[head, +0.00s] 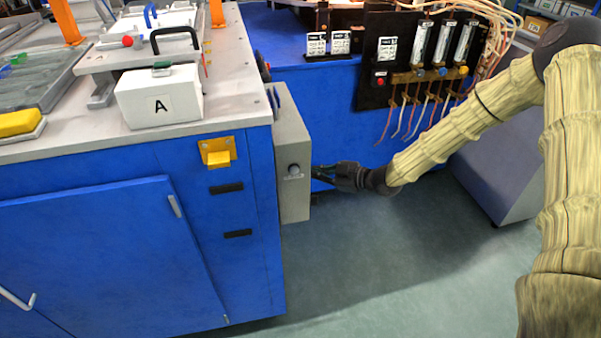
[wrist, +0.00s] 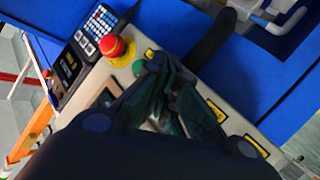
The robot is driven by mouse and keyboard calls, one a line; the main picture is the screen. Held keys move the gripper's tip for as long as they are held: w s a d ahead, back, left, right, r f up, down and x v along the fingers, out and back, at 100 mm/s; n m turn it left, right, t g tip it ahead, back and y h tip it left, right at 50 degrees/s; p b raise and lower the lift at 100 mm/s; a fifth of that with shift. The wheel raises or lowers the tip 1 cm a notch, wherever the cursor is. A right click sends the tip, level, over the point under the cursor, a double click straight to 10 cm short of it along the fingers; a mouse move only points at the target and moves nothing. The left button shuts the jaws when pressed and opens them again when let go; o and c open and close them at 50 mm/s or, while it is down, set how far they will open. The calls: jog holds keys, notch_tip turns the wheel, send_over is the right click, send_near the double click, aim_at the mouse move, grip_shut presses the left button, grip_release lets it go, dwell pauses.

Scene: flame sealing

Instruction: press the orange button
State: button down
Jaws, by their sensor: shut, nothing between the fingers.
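My gripper (head: 318,176) is shut and empty. In the head view it points left at the grey control box (head: 293,130) on the end of the blue cabinet, with its tips close to the box's right edge. In the wrist view the dark fingers of my gripper (wrist: 170,62) lie over the middle of a panel and hide part of it. I cannot make out an orange button for sure; it may be behind the fingers. A red mushroom button (wrist: 117,46) on a yellow base and a green button (wrist: 138,67) show beside the fingertips.
A keypad (wrist: 101,21) and a small display (wrist: 68,65) sit left of the red button. Yellow labels (wrist: 216,111) lie right of the fingers. A yellow bracket (head: 217,152) juts from the cabinet. The floor (head: 400,270) is clear.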

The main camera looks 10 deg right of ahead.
jog(key=shift+a, duration=0.2)
jog(key=shift+a, duration=0.25)
jog(key=shift+a, duration=0.45)
dwell(1.2)
jog(key=shift+d, duration=0.9)
jog(key=shift+d+p, duration=0.1)
jog(key=shift+p, duration=0.2)
jog(key=shift+w+d+p, duration=0.1)
jog(key=shift+d+p, duration=0.55)
jog(key=shift+d, duration=1.75)
